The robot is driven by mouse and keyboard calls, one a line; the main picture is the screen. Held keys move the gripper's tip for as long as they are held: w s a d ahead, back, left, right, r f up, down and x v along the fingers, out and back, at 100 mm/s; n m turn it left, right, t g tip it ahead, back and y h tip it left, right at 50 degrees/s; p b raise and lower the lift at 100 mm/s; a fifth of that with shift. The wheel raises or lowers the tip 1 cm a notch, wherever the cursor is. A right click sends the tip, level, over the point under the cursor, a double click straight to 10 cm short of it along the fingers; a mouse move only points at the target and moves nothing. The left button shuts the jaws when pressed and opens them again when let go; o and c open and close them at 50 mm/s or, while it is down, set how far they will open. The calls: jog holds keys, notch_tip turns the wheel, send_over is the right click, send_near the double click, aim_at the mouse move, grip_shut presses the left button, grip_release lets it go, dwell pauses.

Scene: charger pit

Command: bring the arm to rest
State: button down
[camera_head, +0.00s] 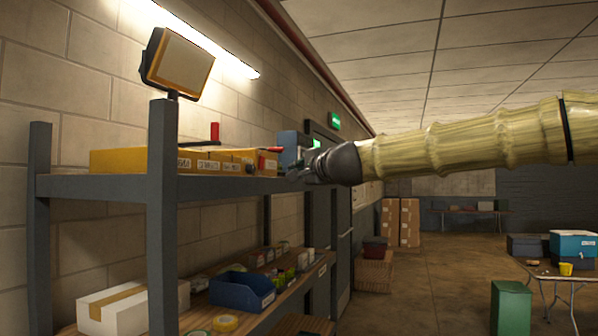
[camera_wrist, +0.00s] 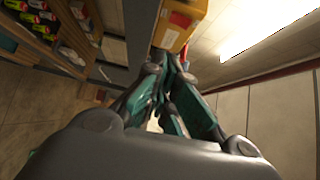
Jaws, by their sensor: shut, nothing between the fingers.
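My arm, in a pale yellow ribbed sleeve, reaches in from the right in the head view, roughly level. My gripper (camera_head: 305,172) is at its left end, beside the right end of the upper shelf (camera_head: 225,186). In the wrist view my gripper (camera_wrist: 170,92) shows its fingers drawn together, with nothing held. Beyond the fingertips in that view is a yellow bin (camera_wrist: 178,28). I cannot tell whether the gripper touches the shelf; the tips are partly lost against the things behind them.
Yellow labelled bins (camera_head: 125,160) stand on the upper shelf. A work lamp (camera_head: 178,65) is above it. Below are a blue bin (camera_head: 242,289) and a white box (camera_head: 120,308). A green bin (camera_head: 511,308) and a table (camera_head: 555,276) stand at right. The middle floor looks open.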

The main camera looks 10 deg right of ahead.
notch_tip(320, 180, down, 48)
jog(key=a+r+n+g+h, duration=0.1)
jog(key=a+n+g+h, duration=0.1)
jog(key=n+g, duration=0.3)
jog(key=s+d+f+n+g+h+b, duration=0.1)
jog(key=s+f+g, duration=0.35)
jog(key=f, duration=1.35)
jog(key=s+d+f+n+g+h, duration=0.1)
jog(key=s+d+f+n, duration=0.1)
jog(key=s+f, duration=1)
jog(key=s+d+f+n+g, duration=0.2)
jog(key=s+f, duration=1)
jog(key=f, duration=0.1)
jog(key=s+d+f+n+g, duration=0.1)
jog(key=s+d+f, duration=0.1)
jog(key=s, duration=0.7)
jog(key=s+d+f+n+g+b, duration=0.1)
jog(key=s+f, duration=0.3)
jog(key=s, duration=0.6)
jog(key=s+d+f+n+g+h, duration=0.1)
jog(key=s+d+f+n+g, duration=0.1)
jog(key=s, duration=0.8)
jog(key=shift+d+f+g+b, duration=0.3)
jog(key=shift+d+f+g, duration=0.15)
jog(key=shift+d+f, duration=0.25)
jog(key=shift+w+r, duration=0.1)
